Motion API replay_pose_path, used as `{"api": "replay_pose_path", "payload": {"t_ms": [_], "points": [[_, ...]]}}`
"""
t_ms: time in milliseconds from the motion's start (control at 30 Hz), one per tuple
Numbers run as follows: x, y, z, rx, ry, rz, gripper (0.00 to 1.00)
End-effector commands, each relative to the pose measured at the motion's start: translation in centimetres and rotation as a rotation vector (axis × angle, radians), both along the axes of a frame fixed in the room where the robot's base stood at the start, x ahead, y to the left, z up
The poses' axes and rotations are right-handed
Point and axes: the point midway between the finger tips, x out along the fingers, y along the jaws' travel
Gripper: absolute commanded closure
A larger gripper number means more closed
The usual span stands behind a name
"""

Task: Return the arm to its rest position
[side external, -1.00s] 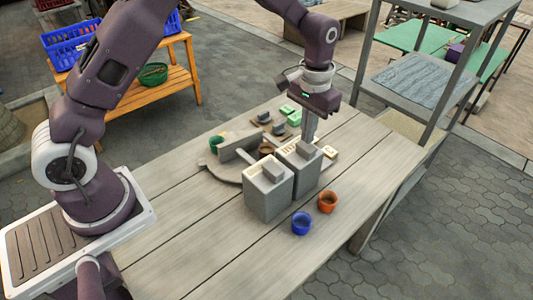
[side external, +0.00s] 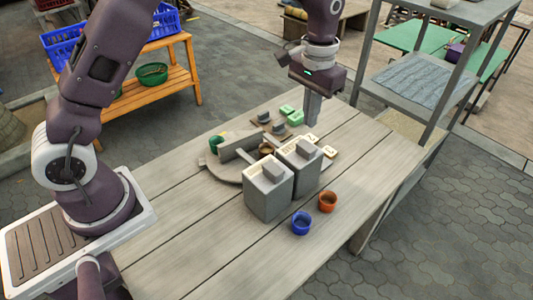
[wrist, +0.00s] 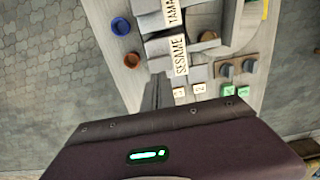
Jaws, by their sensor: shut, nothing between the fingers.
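My gripper (side external: 312,112) is shut and empty, pointing down above the far part of the wooden table (side external: 185,222). It hangs clear of the table items, behind the two grey boxes as seen in the side view. In the wrist view its closed fingers (wrist: 156,92) show beside the labelled boxes. My arm is raised and bent over the table, with its elbow beyond the top of the side view.
Two grey boxes (side external: 268,196) with lids stand mid-table; one label reads SESAME (wrist: 181,56). A blue cup (side external: 301,223) and an orange cup (side external: 327,202) stand in front. Green blocks (side external: 296,118) and numbered tiles (side external: 329,152) lie behind. A grey shelf (side external: 412,80) stands right.

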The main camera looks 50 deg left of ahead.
Motion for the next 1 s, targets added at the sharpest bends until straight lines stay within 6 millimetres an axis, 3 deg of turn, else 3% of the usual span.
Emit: {"api": "replay_pose_path", "payload": {"t_ms": [300,367,433,567,600,700,833,900,1000], "points": [[-0.2,0.1,0.5,-0.001,-0.003,0.000,1.00],[-0.7,0.3,1.9,-0.003,-0.021,0.001,1.00],[-2.5,0.9,5.0,-0.010,-0.063,0.003,1.00],[-8.9,2.5,11.8,-0.020,-0.173,0.005,1.00],[-11.3,3.0,13.3,-0.022,-0.211,0.005,1.00],[-17.8,4.0,15.8,-0.022,-0.305,0.005,1.00],[-24.9,4.8,15.7,-0.013,-0.410,0.002,1.00],[-27.3,5.0,15.0,-0.008,-0.449,0.002,1.00],[-29.3,5.1,14.1,-0.002,-0.482,0.001,1.00]]}}
